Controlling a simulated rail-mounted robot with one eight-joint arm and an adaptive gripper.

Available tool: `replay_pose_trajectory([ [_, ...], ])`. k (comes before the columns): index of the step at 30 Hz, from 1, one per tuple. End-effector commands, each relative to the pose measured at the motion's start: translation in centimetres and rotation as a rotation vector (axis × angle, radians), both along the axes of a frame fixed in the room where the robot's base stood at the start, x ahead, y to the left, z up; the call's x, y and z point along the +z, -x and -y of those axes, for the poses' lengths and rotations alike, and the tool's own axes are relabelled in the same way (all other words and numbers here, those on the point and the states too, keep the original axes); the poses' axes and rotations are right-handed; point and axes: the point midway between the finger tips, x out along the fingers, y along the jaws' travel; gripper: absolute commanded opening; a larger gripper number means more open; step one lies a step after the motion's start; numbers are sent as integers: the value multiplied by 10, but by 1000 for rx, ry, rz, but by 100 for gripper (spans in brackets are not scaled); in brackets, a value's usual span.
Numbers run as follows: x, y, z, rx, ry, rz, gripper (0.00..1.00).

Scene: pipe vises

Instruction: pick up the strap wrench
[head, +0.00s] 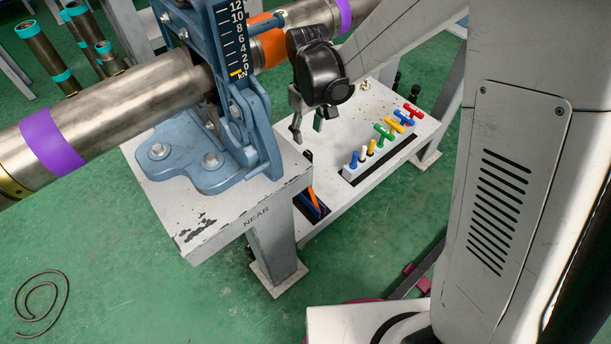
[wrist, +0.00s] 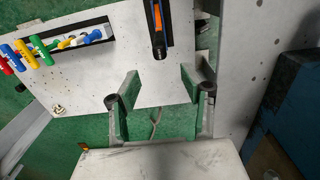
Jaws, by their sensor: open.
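An orange-and-dark tool (head: 314,198), which looks like the strap wrench, sits in a dark slot in the low white bench. In the wrist view its orange part (wrist: 158,38) shows inside the slot near the top middle. Much of it is hidden by the slot and, in the head view, the vise table. My gripper (head: 307,124) is open and empty above the bench. In the wrist view my gripper (wrist: 160,78) has its green-padded fingers spread apart, with the tool beyond the tips and roughly in line with the gap.
A rack of coloured-handled tools (head: 374,153) stands on the bench, also at upper left in the wrist view (wrist: 68,44). A blue vise (head: 222,150) on a white table (head: 240,215) holds a large pipe (head: 150,97) beside my arm. A cable coil (head: 42,297) lies on the floor.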

Motion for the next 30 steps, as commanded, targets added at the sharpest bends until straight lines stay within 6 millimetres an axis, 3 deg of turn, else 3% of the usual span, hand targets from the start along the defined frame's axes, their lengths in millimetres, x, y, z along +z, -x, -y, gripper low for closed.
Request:
replay_pose_trajectory([
  [1, -13, -1, 0, 0, 0, 0, 42],
  [6, -39, -1, 0, -1, -1, 1, 42],
  [16, -57, 0, 0, -1, -1, 1, 42],
  [25, -97, 0, 1, -1, -1, 1, 42],
  [30, -101, 0, 1, -1, -1, 1, 42],
])
